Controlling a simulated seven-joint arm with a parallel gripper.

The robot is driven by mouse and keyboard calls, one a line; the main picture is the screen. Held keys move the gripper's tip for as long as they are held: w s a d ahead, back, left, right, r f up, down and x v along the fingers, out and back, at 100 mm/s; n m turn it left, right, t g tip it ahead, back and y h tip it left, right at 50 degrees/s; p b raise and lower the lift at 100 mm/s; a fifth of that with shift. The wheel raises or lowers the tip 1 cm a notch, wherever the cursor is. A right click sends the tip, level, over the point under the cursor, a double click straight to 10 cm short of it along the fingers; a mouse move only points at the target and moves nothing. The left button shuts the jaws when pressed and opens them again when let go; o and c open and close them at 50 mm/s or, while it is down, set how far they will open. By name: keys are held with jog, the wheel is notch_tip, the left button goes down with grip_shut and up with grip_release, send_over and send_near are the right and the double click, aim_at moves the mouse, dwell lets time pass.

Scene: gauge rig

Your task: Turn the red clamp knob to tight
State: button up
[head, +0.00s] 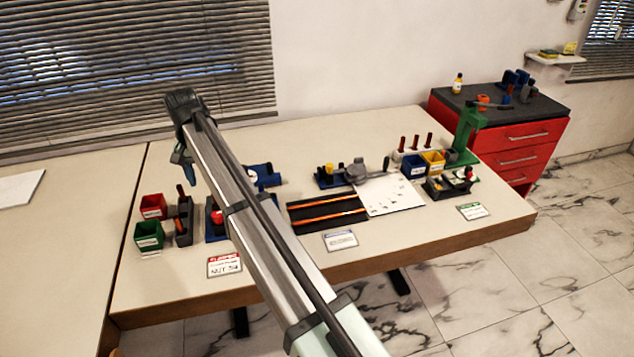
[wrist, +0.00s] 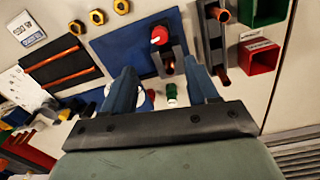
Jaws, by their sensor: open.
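The red clamp knob (wrist: 159,36) sits on a dark clamp block on a blue base plate (wrist: 115,45) in the wrist view. A small white mark shows on the knob. In the head view the knob (head: 217,216) is partly hidden behind my arm. My gripper (wrist: 160,66) is open and empty, its two blue fingers apart. The knob lies beyond the fingertips in the wrist view, roughly centred between them, and is not touched. In the head view my gripper (head: 182,168) hangs above the bench, up and left of the knob.
A red bin (head: 152,206) and a green bin (head: 149,235) stand left of the clamp, beside a dark holder (head: 184,222). A black mat with orange strips (head: 327,211) lies to the right. A label card (head: 224,265) lies in front. Other rigs fill the bench's right side.

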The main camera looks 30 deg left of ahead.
jog(key=w+d+f, duration=0.5)
jog(key=w+d, duration=0.5)
jog(key=w, duration=0.1)
jog(key=w+d+f+m+t, duration=0.1)
jog(key=w+d+f, duration=0.4)
jog(key=w+d, duration=0.6)
jog(key=shift+w+y, duration=0.4)
